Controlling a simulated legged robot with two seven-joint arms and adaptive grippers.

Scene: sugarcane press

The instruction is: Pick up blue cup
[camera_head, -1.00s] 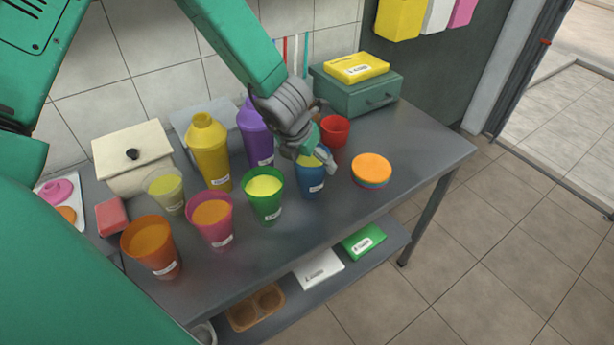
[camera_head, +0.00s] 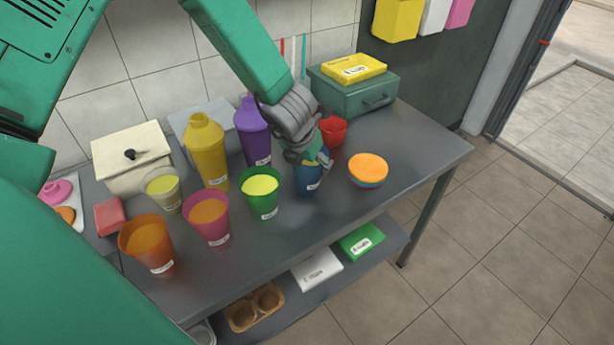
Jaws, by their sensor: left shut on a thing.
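The blue cup (camera_head: 307,180) stands upright on the grey table, between the green cup and the stack of round lids. My left gripper (camera_head: 318,160) reaches down over it from behind and is shut on its upper part. The gripper hides much of the cup's rim and top. A white label shows on the cup's front. My right gripper is not in view.
A green cup (camera_head: 262,196) stands close on the left and a red cup (camera_head: 333,132) close behind. Orange-topped lids (camera_head: 368,169) lie to the right. Yellow (camera_head: 206,150) and purple (camera_head: 252,135) bottles stand behind. The table (camera_head: 420,150) is clear at its right end.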

